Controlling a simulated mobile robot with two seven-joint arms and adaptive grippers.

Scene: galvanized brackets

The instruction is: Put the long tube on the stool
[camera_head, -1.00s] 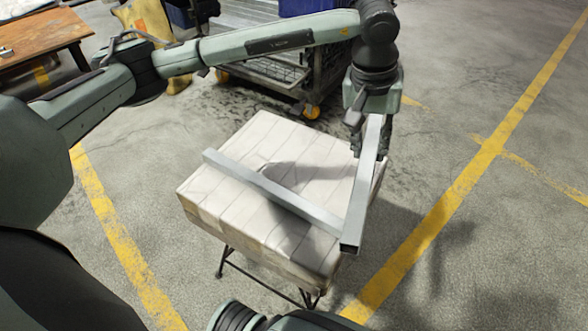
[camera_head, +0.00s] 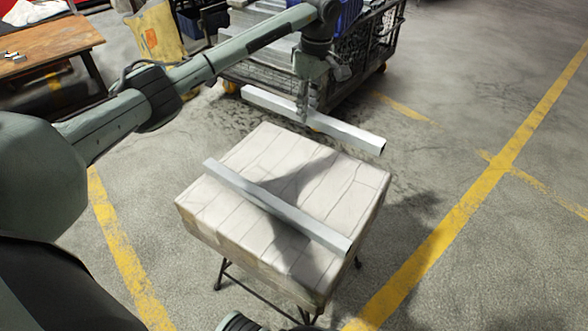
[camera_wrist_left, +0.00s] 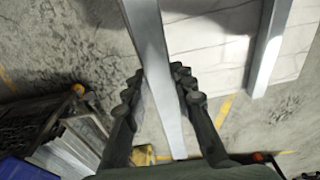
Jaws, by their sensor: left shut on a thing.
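A grey square metal tube (camera_head: 345,132) is held by my left gripper (camera_head: 303,108), near its middle. It hangs in the air over the far edge of the stool (camera_head: 225,208), roughly parallel to a second grey tube (camera_head: 275,205) that lies across the stool's pale block top. In the left wrist view the held tube (camera_wrist_left: 157,70) runs between the fingers, and the second tube (camera_wrist_left: 268,50) lies on the stool top (camera_wrist_left: 212,55) to the right. Which tube is longer is hard to tell.
A wire-sided cart (camera_head: 355,70) stands just behind the stool, close to the held tube. A wooden table (camera_head: 45,42) and a yellow bag (camera_head: 155,32) are at the back left. The floor right of the stool is clear, with yellow lines.

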